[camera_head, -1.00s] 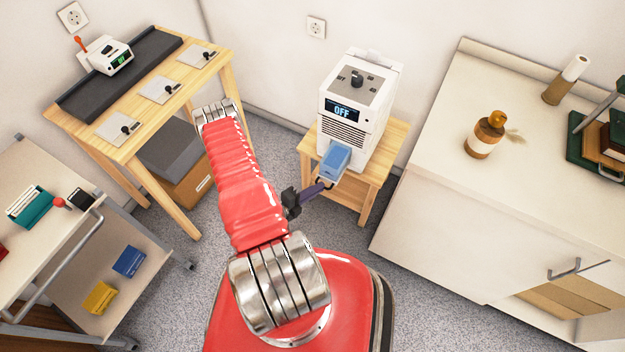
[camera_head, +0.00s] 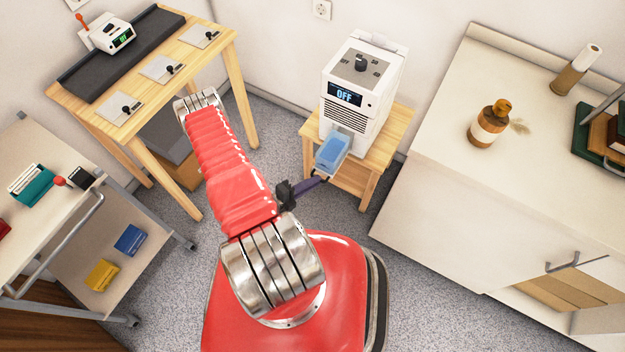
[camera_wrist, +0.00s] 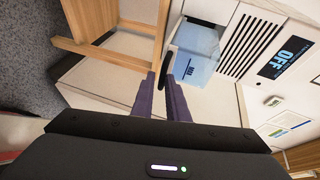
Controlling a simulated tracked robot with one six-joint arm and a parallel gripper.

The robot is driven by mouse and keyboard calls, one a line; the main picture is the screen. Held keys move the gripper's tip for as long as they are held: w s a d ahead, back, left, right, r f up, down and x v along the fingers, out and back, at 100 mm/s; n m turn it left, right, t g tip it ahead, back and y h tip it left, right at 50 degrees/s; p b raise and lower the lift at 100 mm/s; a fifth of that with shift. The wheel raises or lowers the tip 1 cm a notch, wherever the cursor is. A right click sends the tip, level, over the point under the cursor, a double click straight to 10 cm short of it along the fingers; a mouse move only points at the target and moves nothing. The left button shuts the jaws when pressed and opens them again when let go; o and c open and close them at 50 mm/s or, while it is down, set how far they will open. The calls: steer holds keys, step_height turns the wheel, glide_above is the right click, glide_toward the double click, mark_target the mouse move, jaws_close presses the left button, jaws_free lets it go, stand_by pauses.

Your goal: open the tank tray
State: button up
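The white machine (camera_head: 358,95) stands on a small wooden table and its display reads OFF. Its blue tank tray (camera_head: 332,152) sticks out of the lower front, and water-blue plastic shows in it. In the wrist view the tray (camera_wrist: 195,55) carries a MAX mark, with a dark curved handle (camera_wrist: 167,62) at its front end. My gripper (camera_wrist: 161,78) has its purple fingers close together on this handle, one finger each side. In the head view my gripper (camera_head: 322,179) reaches the tray's front from the lower left.
The small wooden table (camera_head: 400,125) carries the machine. A white cabinet (camera_head: 450,130) with a brown bottle (camera_head: 488,125) stands at right. A wooden bench (camera_head: 220,55) and a trolley (camera_head: 60,225) stand at left. Grey floor is open around my base.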

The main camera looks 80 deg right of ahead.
steer(key=shift+o, duration=1.4)
steer(key=shift+r, duration=0.1)
steer(key=shift+d, duration=0.1)
steer(key=shift+w, duration=0.15)
steer(key=v, duration=1.3)
steer(key=shift+a, duration=0.35)
steer(key=shift+w, duration=0.15)
